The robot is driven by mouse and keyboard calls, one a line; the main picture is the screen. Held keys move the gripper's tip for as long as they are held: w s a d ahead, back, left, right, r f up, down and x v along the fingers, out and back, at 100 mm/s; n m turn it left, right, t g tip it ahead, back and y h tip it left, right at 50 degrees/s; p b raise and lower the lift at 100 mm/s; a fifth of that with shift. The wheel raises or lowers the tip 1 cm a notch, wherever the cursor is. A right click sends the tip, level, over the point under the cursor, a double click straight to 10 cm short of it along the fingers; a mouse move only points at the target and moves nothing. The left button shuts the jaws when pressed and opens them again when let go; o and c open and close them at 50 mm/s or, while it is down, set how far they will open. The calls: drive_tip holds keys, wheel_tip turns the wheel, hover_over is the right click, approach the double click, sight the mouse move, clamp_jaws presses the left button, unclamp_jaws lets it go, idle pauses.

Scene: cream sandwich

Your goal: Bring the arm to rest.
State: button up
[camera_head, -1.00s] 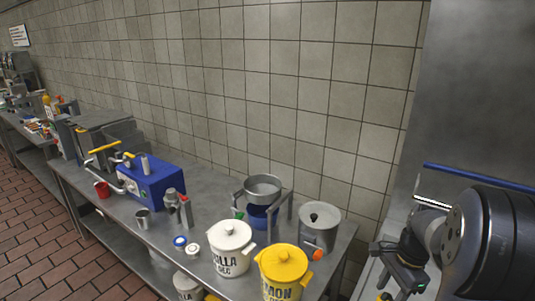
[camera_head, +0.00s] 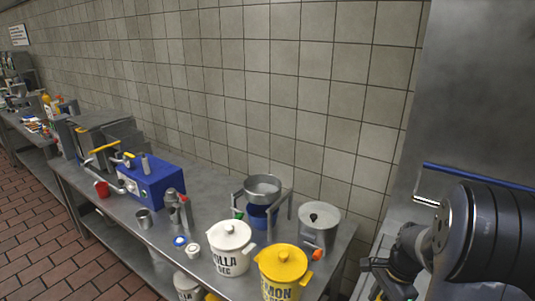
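My arm fills the lower right of the head view, with its large dark joint in front of the metal surface there. My gripper (camera_head: 374,265) is at the end of the arm, low in the picture and to the right of the steel table (camera_head: 110,212). It is small, dark and partly hidden by the arm, so I cannot tell its finger opening. I see nothing clearly held in it.
A white lidded bucket (camera_head: 231,247) and a yellow lidded bucket (camera_head: 284,272) stand at the table's near end. A steel pot (camera_head: 319,226) and a raised steel bowl (camera_head: 263,187) are behind them. A blue machine (camera_head: 150,183) stands farther left.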

drive_tip(key=shift+n, duration=0.8)
wheel_tip(320, 180, up, 9)
drive_tip(key=shift+s+a+r, duration=0.1)
drive_tip(key=shift+s+a, duration=0.05)
wheel_tip(320, 180, up, 6)
drive_tip(key=s+n+h, duration=0.1)
drive_tip(key=n+h, duration=0.1)
drive_tip(key=n, duration=0.5)
wheel_tip(320, 180, down, 18)
drive_tip(key=p, duration=0.1)
drive_tip(key=shift+a+r, duration=0.15)
drive_tip(key=shift+a, duration=0.25)
